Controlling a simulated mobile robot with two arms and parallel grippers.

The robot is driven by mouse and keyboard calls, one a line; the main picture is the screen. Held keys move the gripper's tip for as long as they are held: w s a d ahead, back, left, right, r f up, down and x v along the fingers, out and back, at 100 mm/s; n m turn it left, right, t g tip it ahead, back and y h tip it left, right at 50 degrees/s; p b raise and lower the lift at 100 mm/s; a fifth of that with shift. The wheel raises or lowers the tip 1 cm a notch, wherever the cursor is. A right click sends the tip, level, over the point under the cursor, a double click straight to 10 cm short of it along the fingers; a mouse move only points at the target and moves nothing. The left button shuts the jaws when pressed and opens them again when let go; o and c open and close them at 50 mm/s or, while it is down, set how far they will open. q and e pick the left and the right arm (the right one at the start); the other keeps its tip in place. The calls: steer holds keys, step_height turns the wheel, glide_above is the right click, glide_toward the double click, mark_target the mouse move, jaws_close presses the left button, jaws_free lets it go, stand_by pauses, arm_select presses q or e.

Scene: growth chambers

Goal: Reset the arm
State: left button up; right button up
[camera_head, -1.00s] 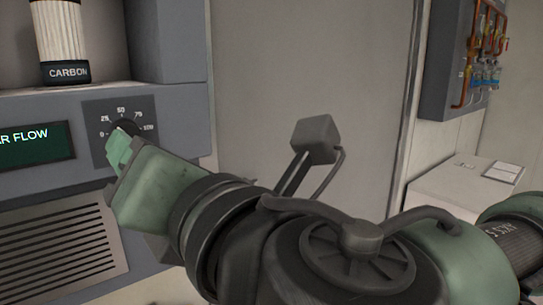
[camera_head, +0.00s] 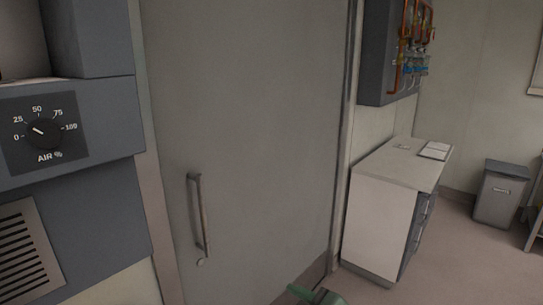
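The dial's white mark points up and left, roughly between 0 and 25. My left gripper is not in view.
A tall grey door with a bar handle (camera_head: 200,215) fills the middle. To the right stand a white cabinet (camera_head: 378,225) with papers on top, a wall box with pipes (camera_head: 385,55) and a grey bin (camera_head: 497,194). Open floor lies at the lower right.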

steer(key=s+d+f+m+g+h, duration=0.3)
steer(key=s+d+f+m+g, duration=0.15)
steer(key=s+d+f, duration=0.6)
steer(key=s+d+f+m+g+h, duration=0.3)
steer(key=s+d+f+m, duration=0.4)
steer(key=s+f, duration=0.65)
step_height(320, 180, down, 27)
steer(key=n+g, duration=0.1)
steer(key=n, duration=0.1)
steer(key=s+d+f+g, duration=0.1)
steer(key=s+d+f, duration=0.2)
steer(key=s+f, duration=1.3)
steer(key=shift+d, duration=0.2)
